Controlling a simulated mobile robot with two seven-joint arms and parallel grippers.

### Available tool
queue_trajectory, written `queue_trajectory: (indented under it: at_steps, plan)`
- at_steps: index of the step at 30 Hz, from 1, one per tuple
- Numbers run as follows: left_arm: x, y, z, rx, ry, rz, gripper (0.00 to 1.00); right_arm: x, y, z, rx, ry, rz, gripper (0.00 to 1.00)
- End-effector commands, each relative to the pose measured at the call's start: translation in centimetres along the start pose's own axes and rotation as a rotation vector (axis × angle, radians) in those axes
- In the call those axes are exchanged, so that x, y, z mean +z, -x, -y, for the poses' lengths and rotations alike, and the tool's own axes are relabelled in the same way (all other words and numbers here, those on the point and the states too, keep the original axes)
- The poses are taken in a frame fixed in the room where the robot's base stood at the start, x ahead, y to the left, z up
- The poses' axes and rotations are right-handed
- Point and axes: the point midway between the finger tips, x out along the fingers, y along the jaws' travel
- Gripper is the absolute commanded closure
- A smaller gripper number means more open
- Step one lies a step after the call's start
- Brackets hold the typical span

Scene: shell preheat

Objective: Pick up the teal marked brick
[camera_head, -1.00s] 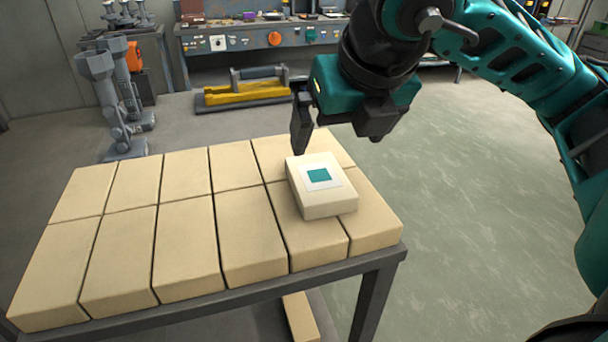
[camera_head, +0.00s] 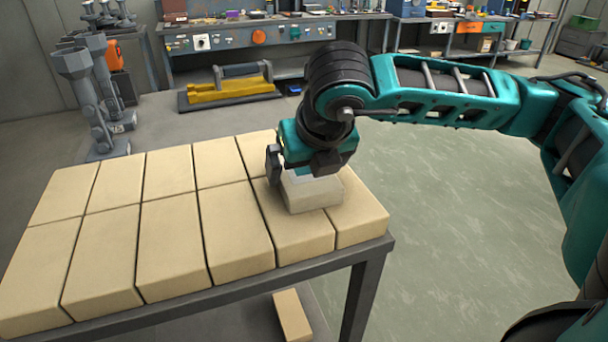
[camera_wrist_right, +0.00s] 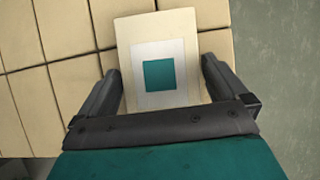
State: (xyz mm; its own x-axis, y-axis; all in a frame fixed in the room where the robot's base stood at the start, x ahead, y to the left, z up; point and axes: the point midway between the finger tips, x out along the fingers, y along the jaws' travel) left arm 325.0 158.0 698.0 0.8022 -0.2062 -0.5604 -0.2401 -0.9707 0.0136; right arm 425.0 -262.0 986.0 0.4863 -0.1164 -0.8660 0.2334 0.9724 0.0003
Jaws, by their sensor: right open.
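The marked brick (camera_head: 312,194) is pale cream and lies on top of the brick layer at the right end of the table. In the right wrist view the brick (camera_wrist_right: 182,95) shows a white label with a teal square. My right gripper (camera_head: 296,180) is over the brick, pointing down. In the right wrist view its open fingers (camera_wrist_right: 163,84) stand on either side of the brick, with a small gap visible at each side. In the head view the gripper hides the teal mark. My left gripper is not in view.
Two rows of cream bricks (camera_head: 170,240) cover the metal table (camera_head: 358,300). A loose brick (camera_head: 292,316) lies low beneath the table's front. A yellow tool (camera_head: 230,88) on a dark base and a workbench (camera_head: 255,40) stand behind. The floor on the right is clear.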

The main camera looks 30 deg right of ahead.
Motion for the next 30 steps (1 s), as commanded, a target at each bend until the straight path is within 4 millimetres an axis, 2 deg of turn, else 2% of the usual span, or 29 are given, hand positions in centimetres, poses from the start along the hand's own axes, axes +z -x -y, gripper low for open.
queue_trajectory:
  at_steps: [4, 20, 30]
  plan:
    - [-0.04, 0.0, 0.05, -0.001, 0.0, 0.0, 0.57, -0.01, 0.01, 0.02, 0.0, 0.0, -0.001, 0.0]
    - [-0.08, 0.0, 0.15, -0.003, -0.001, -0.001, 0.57, -0.02, 0.05, 0.01, 0.0, 0.0, -0.001, 0.51]
    - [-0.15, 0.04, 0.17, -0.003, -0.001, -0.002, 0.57, 0.26, 0.44, -0.02, 0.0, -0.001, 0.001, 0.51]
